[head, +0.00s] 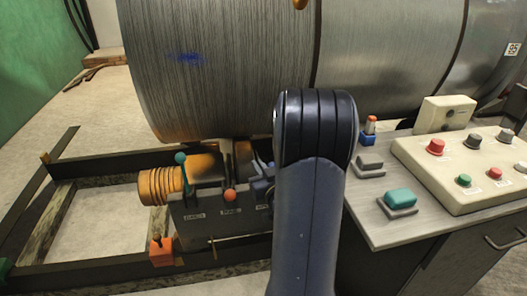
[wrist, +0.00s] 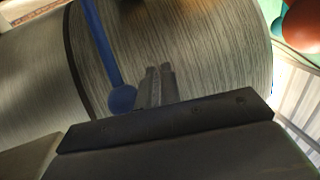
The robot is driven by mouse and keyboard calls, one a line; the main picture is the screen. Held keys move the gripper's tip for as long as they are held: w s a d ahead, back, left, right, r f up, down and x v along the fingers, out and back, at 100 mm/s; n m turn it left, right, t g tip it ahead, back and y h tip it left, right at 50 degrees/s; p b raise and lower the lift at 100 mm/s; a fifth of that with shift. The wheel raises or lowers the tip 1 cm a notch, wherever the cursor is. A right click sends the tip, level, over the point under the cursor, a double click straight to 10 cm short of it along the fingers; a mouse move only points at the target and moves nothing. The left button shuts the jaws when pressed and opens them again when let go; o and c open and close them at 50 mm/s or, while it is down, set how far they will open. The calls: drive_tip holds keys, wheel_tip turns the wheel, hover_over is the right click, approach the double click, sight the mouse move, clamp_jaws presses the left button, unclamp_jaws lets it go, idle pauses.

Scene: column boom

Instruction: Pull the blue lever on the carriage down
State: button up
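The blue lever (wrist: 102,45), a straight rod ending in a round blue knob (wrist: 122,98), shows in the wrist view just left of my gripper (wrist: 159,70). My gripper's two fingers lie close together with nothing between them. The knob appears beside the fingers, with a small gap in the picture. In the head view the carriage (head: 215,222) is a dark box with labels on its front, at lower centre-left. My arm covers its right part, and I cannot make out the blue lever there.
A teal-knobbed lever (head: 181,159) and an orange-red knob (head: 230,195) are on the carriage, left of my arm. A large metal cylinder (head: 220,65) lies behind. A control desk (head: 450,175) with several buttons stands at right. An orange ribbed part (head: 160,186) is at left.

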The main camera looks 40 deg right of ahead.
drive_tip(key=shift+s+r+b, duration=0.15)
drive_tip(key=shift+s+b, duration=0.15)
drive_tip(key=shift+s, duration=1.25)
drive_tip(key=shift+c, duration=0.6)
drive_tip(key=shift+s+a, duration=0.1)
drive_tip(key=shift+s, duration=0.25)
drive_tip(key=o, duration=0.3)
drive_tip(key=v, duration=0.8)
drive_tip(key=shift+s+a+b, duration=0.2)
drive_tip(key=shift+s+b, duration=0.05)
drive_tip(key=shift+b, duration=0.05)
drive_tip(key=shift+o, duration=0.2)
drive_tip(key=shift+s+a, duration=0.4)
drive_tip(key=shift+s, duration=0.25)
drive_tip(key=shift+w, duration=0.1)
drive_tip(key=x, duration=1)
drive_tip(key=shift+w+d, duration=0.2)
drive_tip(key=shift+d, duration=0.1)
